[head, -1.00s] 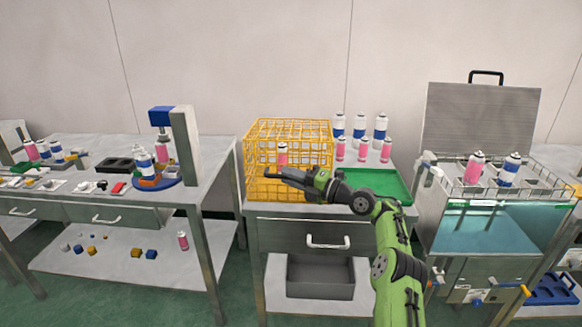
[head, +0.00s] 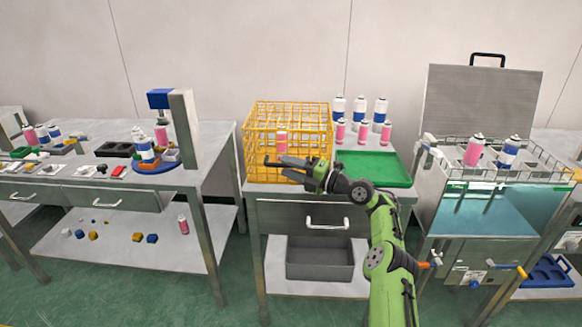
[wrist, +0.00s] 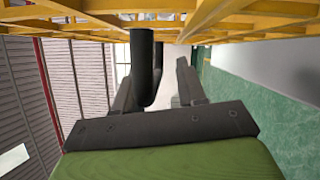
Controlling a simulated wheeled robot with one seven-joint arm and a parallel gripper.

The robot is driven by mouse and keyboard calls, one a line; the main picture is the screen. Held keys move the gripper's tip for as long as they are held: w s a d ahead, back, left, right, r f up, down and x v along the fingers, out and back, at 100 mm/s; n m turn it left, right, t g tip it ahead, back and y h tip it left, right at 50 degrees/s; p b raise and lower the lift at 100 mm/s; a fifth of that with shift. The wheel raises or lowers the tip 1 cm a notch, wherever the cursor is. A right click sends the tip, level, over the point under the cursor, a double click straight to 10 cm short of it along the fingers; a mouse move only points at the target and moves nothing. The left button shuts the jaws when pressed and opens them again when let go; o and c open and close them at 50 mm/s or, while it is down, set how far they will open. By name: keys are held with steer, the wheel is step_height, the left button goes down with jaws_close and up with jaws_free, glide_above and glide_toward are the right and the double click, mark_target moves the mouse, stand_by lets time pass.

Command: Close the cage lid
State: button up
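The yellow wire cage (head: 317,117) stands on the middle table. I cannot clearly separate its lid from the rest of the bars in the head view. A pink can with a white top (head: 282,141) shows at the cage's front bars, apparently inside. My gripper (head: 284,168) is at the cage's lower front, its fingers pointing left. In the wrist view, yellow bars (wrist: 230,20) cross the top of the picture. The two dark fingers (wrist: 158,85) stand apart, with a black rounded bar (wrist: 145,68) between them, nearer the left finger; contact is unclear.
A green tray (head: 385,170) lies right of the cage, with several pink and blue-white cans (head: 360,110) behind it. A water bath with a raised lid (head: 478,105) stands at right. A crimping press (head: 183,125) is on the left table.

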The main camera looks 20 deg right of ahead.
steer(key=shift+r, duration=0.15)
steer(key=v, duration=1.5)
steer(key=shift+s+d+f, duration=0.2)
steer(key=shift+s+f, duration=0.05)
steer(key=shift+s, duration=0.05)
steer(key=shift+a, duration=0.1)
